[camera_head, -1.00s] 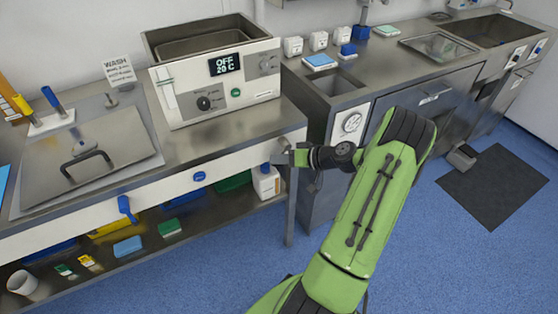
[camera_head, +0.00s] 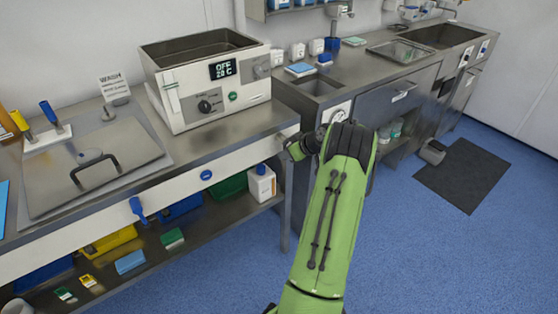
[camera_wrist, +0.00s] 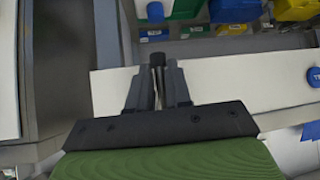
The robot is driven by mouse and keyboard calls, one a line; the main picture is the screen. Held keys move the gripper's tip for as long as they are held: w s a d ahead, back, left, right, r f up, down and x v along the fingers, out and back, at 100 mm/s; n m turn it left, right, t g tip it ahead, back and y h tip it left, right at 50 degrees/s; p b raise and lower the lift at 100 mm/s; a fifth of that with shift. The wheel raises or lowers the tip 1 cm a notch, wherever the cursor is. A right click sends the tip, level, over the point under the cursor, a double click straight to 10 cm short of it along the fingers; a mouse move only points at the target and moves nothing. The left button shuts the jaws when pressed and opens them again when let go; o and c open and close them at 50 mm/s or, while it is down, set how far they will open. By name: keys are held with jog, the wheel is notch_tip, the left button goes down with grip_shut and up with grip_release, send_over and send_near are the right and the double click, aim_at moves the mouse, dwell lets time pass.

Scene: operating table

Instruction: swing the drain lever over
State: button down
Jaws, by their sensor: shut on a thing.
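My gripper (camera_head: 292,150) is at the right end of the bench's white front panel, low in front of the bath unit. In the wrist view its two grey fingers (camera_wrist: 157,78) are shut on a slim lever with a dark round end (camera_wrist: 153,60), which I take for the drain lever. The lever's end sticks out just past the fingertips, in front of the white panel (camera_wrist: 215,85). Most of the lever is hidden between the fingers, and my wrist hides it in the head view.
The bath unit (camera_head: 208,85) reads OFF, 20 C. A blue handle (camera_head: 138,209) and a round blue button (camera_head: 206,175) are on the front panel. A white jug (camera_head: 262,186) stands on the lower shelf. Blue floor is free beyond my arm, with a dark mat (camera_head: 468,177).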

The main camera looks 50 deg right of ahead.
dwell(0.4)
jog(key=c, duration=1.1)
grip_release()
jog(key=shift+o, duration=0.2)
jog(key=p+v, duration=0.3)
jog(key=v, duration=1.2)
jog(key=shift+s+r+p, duration=0.2)
jog(key=shift+r+p, duration=0.1)
jog(key=shift+p, duration=0.05)
jog(key=shift+a, duration=0.1)
